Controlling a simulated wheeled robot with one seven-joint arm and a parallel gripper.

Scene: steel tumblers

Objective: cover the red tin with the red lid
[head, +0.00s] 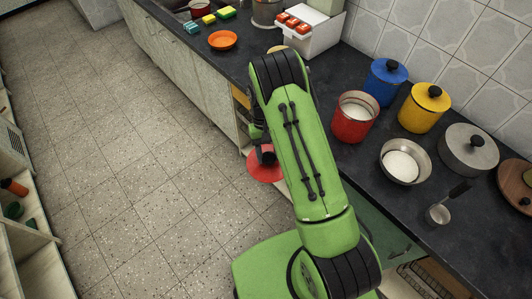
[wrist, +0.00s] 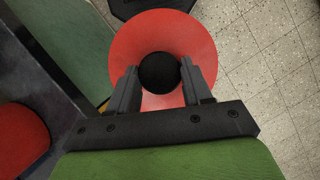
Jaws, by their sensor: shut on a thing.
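The red tin (head: 353,118) stands open on the dark counter, with white contents inside. The red lid (head: 262,168) is off the tin, held in the air in front of the counter's edge, over the floor side. In the wrist view the lid (wrist: 190,40) shows as a red disc with a round black knob (wrist: 159,72). My gripper (wrist: 159,80) is shut on that knob, one finger on each side. In the head view my green arm partly hides the gripper and the lid. A red shape at the lower left of the wrist view (wrist: 20,140) may be the tin.
A blue tin (head: 385,85) and a yellow tin (head: 423,110), both lidded, stand close by the red tin. A steel bowl (head: 405,161) with white contents, a lidded steel pot (head: 468,150) and a ladle (head: 438,214) are nearer. A white box (head: 318,36) stands farther back.

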